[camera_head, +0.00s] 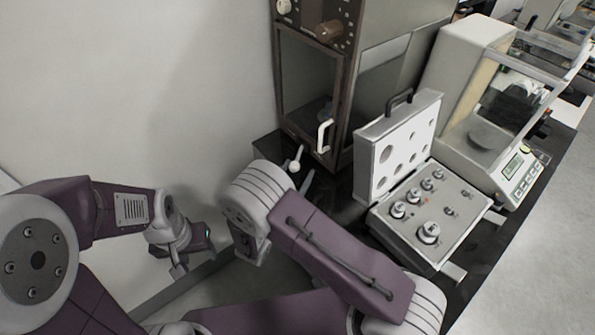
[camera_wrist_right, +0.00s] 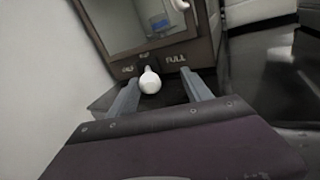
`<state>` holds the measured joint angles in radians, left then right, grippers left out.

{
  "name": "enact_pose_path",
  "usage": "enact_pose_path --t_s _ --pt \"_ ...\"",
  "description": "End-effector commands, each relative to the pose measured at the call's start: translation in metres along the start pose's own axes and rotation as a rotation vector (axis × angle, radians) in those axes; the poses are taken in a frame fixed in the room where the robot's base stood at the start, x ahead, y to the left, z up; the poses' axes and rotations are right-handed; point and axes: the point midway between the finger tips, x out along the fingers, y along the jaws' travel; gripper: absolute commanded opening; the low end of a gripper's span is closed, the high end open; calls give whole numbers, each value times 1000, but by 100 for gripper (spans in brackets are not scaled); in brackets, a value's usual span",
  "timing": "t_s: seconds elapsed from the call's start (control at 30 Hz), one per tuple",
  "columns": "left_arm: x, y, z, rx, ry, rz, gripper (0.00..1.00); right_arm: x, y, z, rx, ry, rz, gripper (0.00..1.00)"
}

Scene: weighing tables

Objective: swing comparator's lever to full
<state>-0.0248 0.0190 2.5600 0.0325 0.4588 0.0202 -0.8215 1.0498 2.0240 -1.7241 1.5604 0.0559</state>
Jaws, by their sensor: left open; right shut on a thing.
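The comparator (camera_head: 312,75) is a tall brown cabinet with a glass door, at the top centre of the head view. Its lever (camera_head: 296,164) has a white ball knob and sits low at the front. In the right wrist view the knob (camera_wrist_right: 150,82) is between the fingers of my right gripper (camera_wrist_right: 160,78), which is shut on it. The knob stands below the middle label. The FULL label (camera_wrist_right: 175,58) is to its right; the left label is hard to read. My left gripper (camera_head: 178,268) is open and empty, low by the wall, away from the comparator.
An open weight case (camera_head: 405,243) with several metal weights stands right of the comparator. A white balance (camera_head: 470,135) is beyond it. A white door handle (camera_head: 324,136) sticks out above the lever. The wall (camera_head: 130,85) is close on the left.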

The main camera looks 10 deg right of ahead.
Motion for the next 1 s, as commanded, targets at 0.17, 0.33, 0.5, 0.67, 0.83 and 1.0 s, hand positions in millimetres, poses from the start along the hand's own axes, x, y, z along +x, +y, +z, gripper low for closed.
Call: enact_pose_path --t_s 0.17,0.33,0.5,0.67,0.83,1.0 --pt "-1 0 0 0 0 0 52 -38 1 -1 -3 2 5 50" --pt "-1 0 0 0 0 0 52 -71 1 -1 -2 0 4 50" --pt "-1 0 0 0 0 0 52 -85 0 -1 -3 0 0 50" --pt "-1 0 0 0 0 0 52 -86 0 -1 -2 0 -1 50" --pt "-1 0 0 0 0 0 52 -85 0 -1 -2 0 -1 50" --pt "-1 0 0 0 0 0 52 -85 0 0 -2 0 0 50"
